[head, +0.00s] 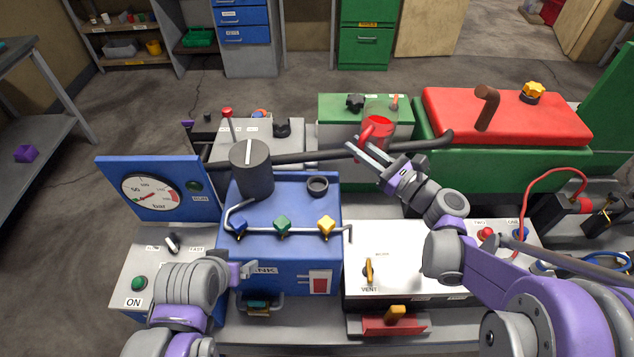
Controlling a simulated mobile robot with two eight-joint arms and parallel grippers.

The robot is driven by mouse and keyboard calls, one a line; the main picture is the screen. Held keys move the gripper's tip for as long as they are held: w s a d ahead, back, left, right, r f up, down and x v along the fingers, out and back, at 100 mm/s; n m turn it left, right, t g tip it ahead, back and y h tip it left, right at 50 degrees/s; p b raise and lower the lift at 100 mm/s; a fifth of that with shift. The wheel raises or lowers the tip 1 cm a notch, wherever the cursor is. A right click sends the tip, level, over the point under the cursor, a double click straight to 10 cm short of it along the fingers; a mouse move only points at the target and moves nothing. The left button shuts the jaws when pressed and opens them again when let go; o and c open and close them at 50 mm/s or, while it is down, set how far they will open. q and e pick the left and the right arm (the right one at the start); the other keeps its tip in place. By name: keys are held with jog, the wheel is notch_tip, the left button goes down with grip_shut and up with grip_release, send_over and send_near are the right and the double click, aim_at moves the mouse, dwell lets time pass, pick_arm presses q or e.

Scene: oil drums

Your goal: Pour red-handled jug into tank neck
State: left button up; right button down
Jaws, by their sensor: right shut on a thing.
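The red-handled jug (381,117) is clear, with red contents, and looks roughly upright. My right gripper (364,147) is shut on its red handle and holds it behind and to the right of the blue tank (260,262). The tank neck (317,186) is a short dark open ring on the tank's top, to the left of and nearer than the jug. My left gripper (245,272) is low at the tank's front face, apart from the jug; its finger gap is not clear.
A dark cylinder (251,172) with a long bar stands on the tank's top left. A pipe with blue, green and yellow valves (283,227) runs along its front top. A gauge panel (150,192) is at left. A red-lidded green box (500,118) stands at right.

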jog(key=s+a+f+n+g+y, duration=0.1)
jog(key=s+a+n+g+y, duration=0.1)
jog(key=s+n+g, duration=0.2)
jog(key=s+a+f+n+g+y, duration=0.1)
jog(key=s+a+n+g+y, duration=0.1)
jog(key=s+n+g, duration=0.3)
jog(key=s+a+g, duration=0.1)
jog(key=s+g, duration=0.3)
jog(key=s, duration=0.6)
jog(key=shift+s+a+g, duration=0.15)
jog(key=shift+a+g, duration=0.1)
jog(key=shift+g, duration=0.15)
jog(key=w+r+m, duration=0.2)
jog(key=m, duration=0.1)
jog(key=w+r+m, duration=0.1)
jog(key=shift+w+a+r+m, duration=0.3)
jog(key=shift+r, duration=0.05)
jog(key=shift+w+a+r+m+g, duration=0.15)
jog(key=shift+w+r+m, duration=0.2)
jog(key=shift+w+m, duration=0.35)
jog(key=shift+w+a+r+m+g, duration=0.15)
jog(key=shift+w+r+m, duration=0.3)
jog(key=shift+w, duration=0.35)
jog(key=shift+w+a+r+m+h, duration=0.1)
jog(key=shift+w+m+h, duration=0.1)
jog(key=shift+w+m, duration=0.35)
jog(key=shift+w+a+r+m+h, duration=0.1)
jog(key=shift+w+m+h, duration=0.15)
jog(key=shift+m, duration=0.45)
dwell(2.2)
